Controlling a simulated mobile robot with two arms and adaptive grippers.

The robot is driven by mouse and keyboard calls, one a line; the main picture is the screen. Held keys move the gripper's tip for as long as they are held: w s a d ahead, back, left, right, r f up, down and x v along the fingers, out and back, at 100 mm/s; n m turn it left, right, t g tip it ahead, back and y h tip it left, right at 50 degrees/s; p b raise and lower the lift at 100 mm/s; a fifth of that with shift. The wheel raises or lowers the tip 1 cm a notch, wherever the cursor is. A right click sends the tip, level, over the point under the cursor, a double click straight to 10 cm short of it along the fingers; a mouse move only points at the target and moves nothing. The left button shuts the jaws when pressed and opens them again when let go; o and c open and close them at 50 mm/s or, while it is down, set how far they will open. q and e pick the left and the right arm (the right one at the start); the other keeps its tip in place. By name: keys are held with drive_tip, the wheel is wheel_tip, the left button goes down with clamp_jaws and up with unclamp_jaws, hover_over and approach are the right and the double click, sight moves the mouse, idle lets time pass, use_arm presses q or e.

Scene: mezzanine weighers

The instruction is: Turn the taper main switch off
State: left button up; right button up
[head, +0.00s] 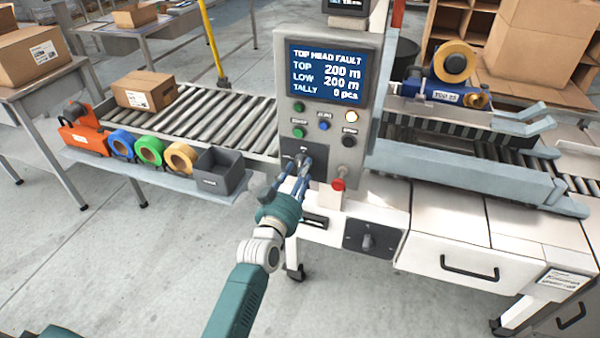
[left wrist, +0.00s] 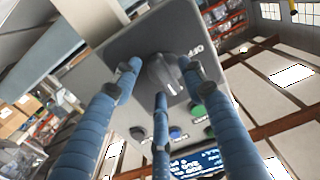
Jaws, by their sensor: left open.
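The grey control panel (head: 315,112) carries a dark rotary switch (left wrist: 165,74) low on its face, seen close up in the left wrist view. In the head view my fingers largely cover that switch. My left gripper (head: 300,172) is open, with its blue fingers (left wrist: 160,84) spread around the knob. I cannot tell whether they touch it. A second rotary switch (head: 368,241) sits on a dark plate on the white cabinet front, lower right. My right gripper is not in view.
The panel screen (head: 327,74) reads TOP HEAD FAULT. Several buttons sit below it, with a red mushroom button (head: 338,185) lower right. Tape rolls (head: 149,150) and a grey bin (head: 219,171) stand on a shelf at left. A roller conveyor (head: 205,118) runs behind.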

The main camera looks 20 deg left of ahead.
use_arm(q)
clamp_jaws()
drive_tip(key=shift+n, duration=0.4)
drive_tip(key=n+p, duration=0.1)
drive_tip(key=n, duration=0.8)
drive_tip(key=n+p, duration=0.1)
drive_tip(key=n, duration=0.4)
drive_tip(key=shift+a+r+p, duration=0.1)
drive_tip(key=shift+r+p, duration=0.25)
drive_tip(key=shift+r, duration=0.05)
drive_tip(key=shift+n, duration=1.5)
